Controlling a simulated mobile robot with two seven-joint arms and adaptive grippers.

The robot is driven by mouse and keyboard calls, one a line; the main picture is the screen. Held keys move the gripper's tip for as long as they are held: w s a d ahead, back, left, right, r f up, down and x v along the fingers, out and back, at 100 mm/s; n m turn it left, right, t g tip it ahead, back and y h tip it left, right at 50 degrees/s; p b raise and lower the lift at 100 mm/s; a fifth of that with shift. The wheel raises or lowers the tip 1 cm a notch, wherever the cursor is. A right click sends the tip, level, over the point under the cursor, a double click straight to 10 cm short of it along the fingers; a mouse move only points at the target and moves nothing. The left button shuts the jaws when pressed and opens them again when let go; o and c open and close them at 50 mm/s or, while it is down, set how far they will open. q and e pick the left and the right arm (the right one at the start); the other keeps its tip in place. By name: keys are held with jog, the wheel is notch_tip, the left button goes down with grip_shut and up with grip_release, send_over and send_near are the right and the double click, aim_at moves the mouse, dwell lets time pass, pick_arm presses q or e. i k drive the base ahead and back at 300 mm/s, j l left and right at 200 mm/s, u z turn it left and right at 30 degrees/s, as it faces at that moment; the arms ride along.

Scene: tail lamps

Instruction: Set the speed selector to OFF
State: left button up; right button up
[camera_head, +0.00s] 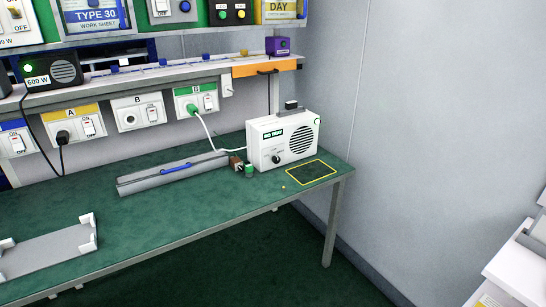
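A white box-shaped unit (285,138) with a round dark grille (302,142) stands on the green workbench near its right end. A small dark rotary knob (277,159) sits low on its front, below a dark green label (273,134). This knob may be the speed selector; its pointer direction and any markings are too small to read. Neither of my grippers shows in the head view.
The green bench top (170,212) has free room at its front middle. A grey channel (173,173) with a blue handle lies left of the unit. A yellow-outlined rectangle (311,172) is empty. A white cord (205,132) runs to socket B. A grey tray (48,250) lies front left.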

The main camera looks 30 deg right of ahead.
aim_at(275, 159)
jog(key=i+l, duration=0.15)
jog(key=l, duration=0.25)
jog(key=i+l+u, duration=0.15)
jog(key=l, duration=0.2)
jog(key=i+l, duration=0.15)
jog(key=l, duration=0.25)
jog(key=i+l+u, duration=0.1)
jog(key=l, duration=0.3)
jog(key=i+l+u, duration=0.1)
jog(key=l, duration=0.3)
jog(key=i, duration=0.05)
